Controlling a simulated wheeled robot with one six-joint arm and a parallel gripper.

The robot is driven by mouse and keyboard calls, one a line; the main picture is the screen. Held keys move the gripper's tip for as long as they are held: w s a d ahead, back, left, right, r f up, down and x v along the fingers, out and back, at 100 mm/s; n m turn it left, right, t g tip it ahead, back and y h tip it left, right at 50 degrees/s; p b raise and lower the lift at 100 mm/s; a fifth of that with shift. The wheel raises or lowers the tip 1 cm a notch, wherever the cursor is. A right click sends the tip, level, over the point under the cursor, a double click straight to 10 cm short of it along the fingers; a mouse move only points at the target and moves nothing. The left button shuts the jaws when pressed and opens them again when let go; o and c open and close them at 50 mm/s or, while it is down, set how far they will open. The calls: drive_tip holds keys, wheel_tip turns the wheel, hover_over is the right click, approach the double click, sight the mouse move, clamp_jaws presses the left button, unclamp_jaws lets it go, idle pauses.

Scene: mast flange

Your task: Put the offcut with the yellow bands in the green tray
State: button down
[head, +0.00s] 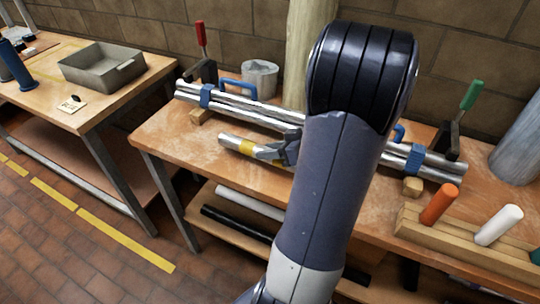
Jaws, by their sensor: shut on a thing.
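The offcut (230,140) is a short silver tube with a yellow band showing near my gripper. It is over the wooden bench, in front of the long clamped pipes; I cannot tell whether it touches the bench top. My gripper (268,151) is shut on its right part, and my arm hides what lies behind and to the right. No clearly green tray shows; a grey-looking open tray (102,65) stands empty on the left table.
Long silver pipes (250,108) with blue clamps lie along the bench (165,139). A red-handled clamp (202,45) and a grey pot (260,78) stand behind. At right are a green-handled clamp (470,95) and a wooden rack (450,240). A gap separates the bench and the left table.

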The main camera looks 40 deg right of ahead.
wheel_tip(320, 180, up, 8)
drive_tip(key=shift+f, duration=0.15)
drive_tip(key=shift+w, duration=0.15)
drive_tip(key=w+a, duration=0.1)
drive_tip(key=w, duration=0.2)
drive_tip(key=w+a+r+p, duration=0.1)
drive_tip(key=w+a, duration=0.1)
drive_tip(key=w, duration=0.1)
drive_tip(key=w+a+p, duration=0.1)
drive_tip(key=w+a, duration=0.1)
drive_tip(key=w, duration=0.1)
drive_tip(key=shift+r, duration=0.25)
drive_tip(key=w+a+f+m+h+p, duration=0.1)
drive_tip(key=w+a+f+p, duration=0.1)
drive_tip(key=a, duration=0.7)
drive_tip(key=w+a+f+m+h+p, duration=0.1)
drive_tip(key=w+a+f, duration=0.2)
drive_tip(key=w+a, duration=0.3)
drive_tip(key=a, duration=0.2)
drive_tip(key=shift+w+a+f+t+p, duration=0.35)
drive_tip(key=shift+f+t+p, duration=0.05)
drive_tip(key=shift+r, duration=0.15)
